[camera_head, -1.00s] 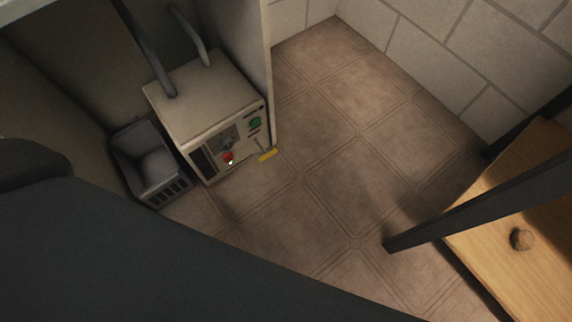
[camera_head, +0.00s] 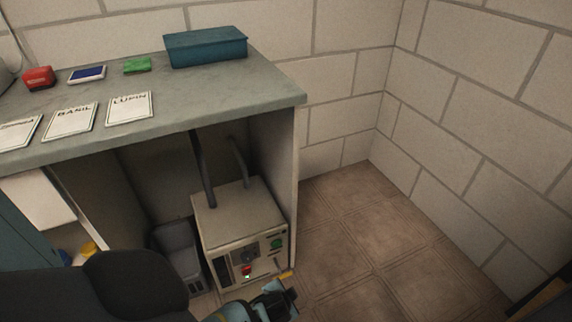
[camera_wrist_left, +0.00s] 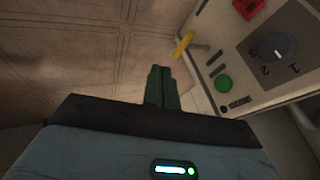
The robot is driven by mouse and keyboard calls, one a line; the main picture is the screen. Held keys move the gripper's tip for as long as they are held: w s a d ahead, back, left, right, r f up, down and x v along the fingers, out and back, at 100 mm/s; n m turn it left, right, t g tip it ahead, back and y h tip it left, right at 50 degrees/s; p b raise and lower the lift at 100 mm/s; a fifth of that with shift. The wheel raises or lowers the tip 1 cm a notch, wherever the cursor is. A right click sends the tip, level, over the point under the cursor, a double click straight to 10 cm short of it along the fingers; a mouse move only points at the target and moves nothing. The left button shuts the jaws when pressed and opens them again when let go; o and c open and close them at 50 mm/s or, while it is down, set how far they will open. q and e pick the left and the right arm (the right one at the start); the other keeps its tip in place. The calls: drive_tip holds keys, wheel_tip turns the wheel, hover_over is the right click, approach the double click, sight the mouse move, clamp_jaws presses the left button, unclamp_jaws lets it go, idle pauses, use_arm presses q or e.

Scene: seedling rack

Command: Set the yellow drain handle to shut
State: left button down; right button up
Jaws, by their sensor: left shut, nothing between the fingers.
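The yellow drain handle (camera_head: 286,275) sticks out at the lower right of the front of a beige control box (camera_head: 240,214) under the bench. In the left wrist view the yellow handle (camera_wrist_left: 183,45) sits on a short grey stem coming from the box front. My left gripper (camera_head: 291,296) is just below the handle in the head view. In the wrist view its green fingers (camera_wrist_left: 159,74) are shut together and empty, pointing to just left of the handle and apart from it. My right gripper is not in view.
The box front carries a green button (camera_wrist_left: 223,83), a numbered dial (camera_wrist_left: 277,47) and a red button (camera_wrist_left: 249,7). A grey bin (camera_head: 176,245) stands left of the box. The bench (camera_head: 220,98) overhangs it, with a side panel at right. Tiled floor (camera_head: 350,215) to the right is clear.

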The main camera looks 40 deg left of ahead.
sight(283, 276)
use_arm(q)
drive_tip(key=w+a+f+b, duration=0.5)
drive_tip(key=f+b, duration=0.1)
drive_tip(key=f, duration=0.2)
drive_tip(key=shift+w+a, duration=0.35)
drive_tip(key=shift+a, duration=0.05)
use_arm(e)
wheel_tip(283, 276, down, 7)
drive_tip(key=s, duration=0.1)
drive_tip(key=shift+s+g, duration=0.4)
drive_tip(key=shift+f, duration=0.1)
